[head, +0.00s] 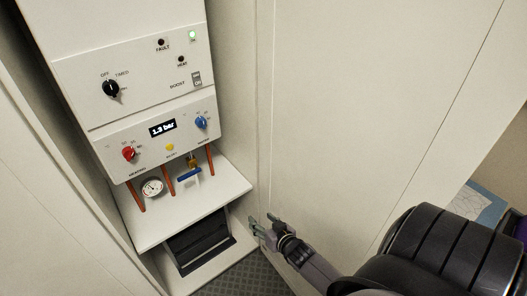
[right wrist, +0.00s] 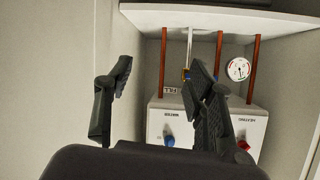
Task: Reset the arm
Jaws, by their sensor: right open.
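My right arm comes in from the lower right of the head view. Its right gripper (head: 262,222) is open and empty, beside the lower right of the white boiler panel (head: 120,100) and right of its shelf (head: 215,185). In the right wrist view the dark fingers of the right gripper (right wrist: 160,78) stand wide apart with nothing between them. The boiler shows upside down behind them, partly hidden by the right-hand finger. My left gripper is not in view.
The boiler carries a black knob (head: 111,88), a red knob (head: 129,153), a blue knob (head: 201,122) and a display (head: 162,128) reading about 1.3 bar. Below are copper pipes, a gauge (head: 152,188) and a blue-handled valve (head: 189,174). Pale walls close in both sides.

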